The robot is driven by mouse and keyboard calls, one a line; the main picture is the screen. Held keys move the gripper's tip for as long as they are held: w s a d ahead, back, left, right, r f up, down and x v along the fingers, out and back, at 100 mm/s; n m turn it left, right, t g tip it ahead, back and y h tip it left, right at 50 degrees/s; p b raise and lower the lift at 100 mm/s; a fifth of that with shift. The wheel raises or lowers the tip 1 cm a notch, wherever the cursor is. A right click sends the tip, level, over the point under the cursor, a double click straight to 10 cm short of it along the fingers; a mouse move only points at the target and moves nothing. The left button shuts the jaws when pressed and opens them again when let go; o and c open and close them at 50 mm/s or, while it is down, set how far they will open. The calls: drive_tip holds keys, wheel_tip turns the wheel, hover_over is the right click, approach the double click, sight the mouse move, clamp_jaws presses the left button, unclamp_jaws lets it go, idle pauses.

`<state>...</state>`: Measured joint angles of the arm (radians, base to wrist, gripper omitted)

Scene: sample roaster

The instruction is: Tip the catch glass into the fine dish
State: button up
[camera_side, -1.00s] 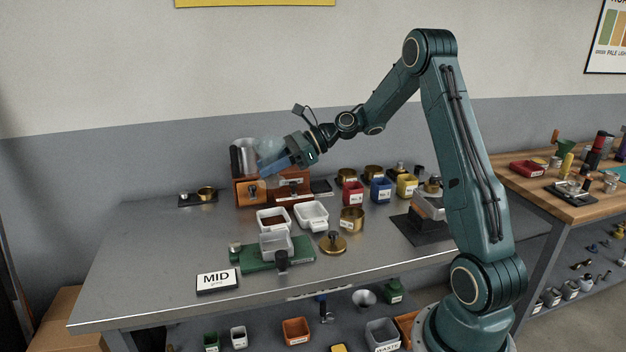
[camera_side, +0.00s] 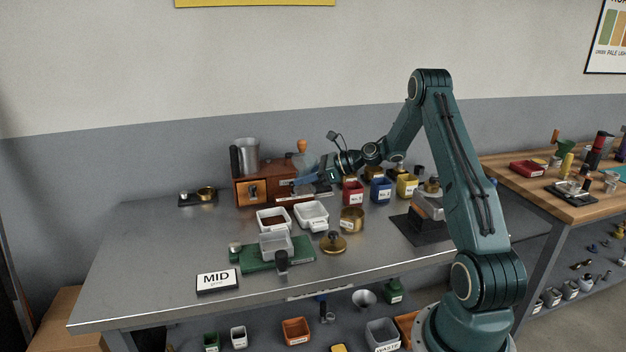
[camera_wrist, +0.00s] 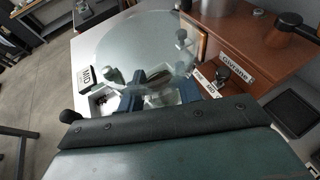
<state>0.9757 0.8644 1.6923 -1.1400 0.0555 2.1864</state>
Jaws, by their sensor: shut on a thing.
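Two white dishes stand in front of the boxes.
The wooden boxes (camera_side: 240,197) carry a metal cup (camera_side: 248,155). Red (camera_side: 353,197), blue (camera_side: 381,193) and yellow bins (camera_side: 407,188) stand to the right. A brass cup (camera_side: 352,222), a green scale base (camera_side: 303,256) and a MID card (camera_side: 217,281) lie toward the front. The table's left side is mostly clear.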

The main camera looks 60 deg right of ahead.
sight(312, 188)
drive_tip(key=shift+m+h, duration=0.6)
drive_tip(key=shift+h, duration=0.2)
drive_tip(key=d+f, duration=0.1)
drive_tip(key=d, duration=0.1)
drive_tip(key=s+d+f, duration=0.1)
drive_tip(key=d+f, duration=0.1)
drive_tip(key=shift+d+f, duration=0.15)
drive_tip(key=shift+d, duration=0.1)
drive_tip(key=shift+f+n+g+h, duration=0.45)
drive_tip(key=shift+n+g+h, duration=0.8)
drive_tip(key=shift+h, duration=0.9)
drive_tip(key=shift+f+n+g+h, duration=0.5)
drive_tip(key=shift+n+g+h, duration=0.75)
drive_tip(key=shift+h, duration=0.85)
drive_tip(key=shift+f+n+g+h, duration=0.45)
drive_tip(key=shift+n+g+h, duration=0.8)
drive_tip(key=shift+h, duration=0.9)
drive_tip(key=shift+w+a+r+n+g+h, duration=0.15)
drive_tip(key=shift+n+g+h, duration=0.25)
drive_tip(key=shift+h, duration=0.4)
drive_tip(key=shift+s+a+r+n+g+h, duration=0.15)
drive_tip(key=shift+n+h, duration=0.3)
drive_tip(key=shift+h, duration=0.35)
drive_tip(key=shift+w, duration=0.1)
drive_tip(key=shift+r, duration=1.45)
